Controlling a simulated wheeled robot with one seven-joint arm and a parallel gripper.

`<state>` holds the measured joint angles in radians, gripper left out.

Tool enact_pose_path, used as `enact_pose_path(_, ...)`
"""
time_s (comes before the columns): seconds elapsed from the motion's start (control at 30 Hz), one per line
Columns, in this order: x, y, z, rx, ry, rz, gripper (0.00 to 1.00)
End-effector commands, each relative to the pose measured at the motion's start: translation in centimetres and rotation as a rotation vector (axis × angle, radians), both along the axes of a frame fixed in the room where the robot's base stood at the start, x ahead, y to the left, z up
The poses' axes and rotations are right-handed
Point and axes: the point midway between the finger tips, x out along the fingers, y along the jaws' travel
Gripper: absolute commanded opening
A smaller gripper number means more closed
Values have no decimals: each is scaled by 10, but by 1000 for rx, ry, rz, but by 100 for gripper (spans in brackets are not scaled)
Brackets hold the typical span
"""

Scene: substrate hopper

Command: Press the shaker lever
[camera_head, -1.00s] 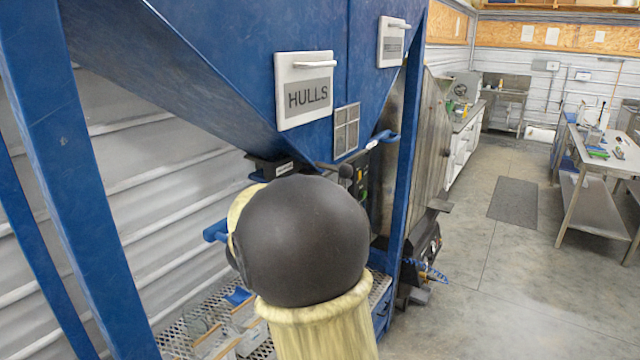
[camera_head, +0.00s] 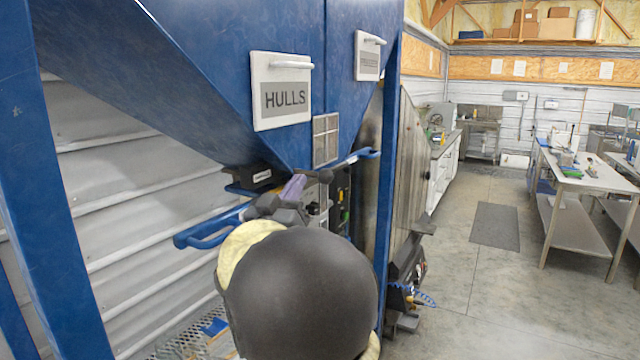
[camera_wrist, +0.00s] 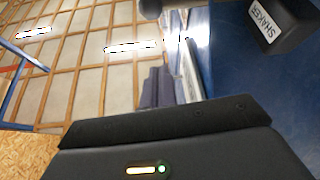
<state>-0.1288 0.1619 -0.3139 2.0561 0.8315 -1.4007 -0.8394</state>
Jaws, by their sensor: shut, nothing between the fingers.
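The shaker box (camera_head: 262,176) is a black housing with a white label under the hopper's cone. In the wrist view its label reads SHAKER (camera_wrist: 275,25) at the upper right. A dark lever with a round black knob (camera_head: 325,176) sticks out to the right of the box. A dark round shape, apparently this knob (camera_wrist: 150,8), shows at the top of the wrist view. My gripper (camera_head: 294,186) is shut and empty, just below and left of the knob in the head view. Its fingers (camera_wrist: 158,86) are together in the wrist view. I cannot tell whether they touch the lever.
The blue hopper (camera_head: 225,60) with a HULLS sign (camera_head: 284,97) hangs above. A blue bar (camera_head: 205,228) lies left of my wrist, and a blue handle (camera_head: 362,155) is at the right. A blue post (camera_head: 390,200) stands close right. Beyond it the floor (camera_head: 460,290) is open.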

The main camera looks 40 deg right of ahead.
Motion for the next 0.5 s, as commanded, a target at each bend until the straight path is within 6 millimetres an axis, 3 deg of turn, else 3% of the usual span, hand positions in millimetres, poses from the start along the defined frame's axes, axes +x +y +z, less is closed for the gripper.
enact_pose_path(0.33,1,0,2,-1,0,0,0)
enact_pose_path(0.5,5,-10,10,-3,0,-2,0)
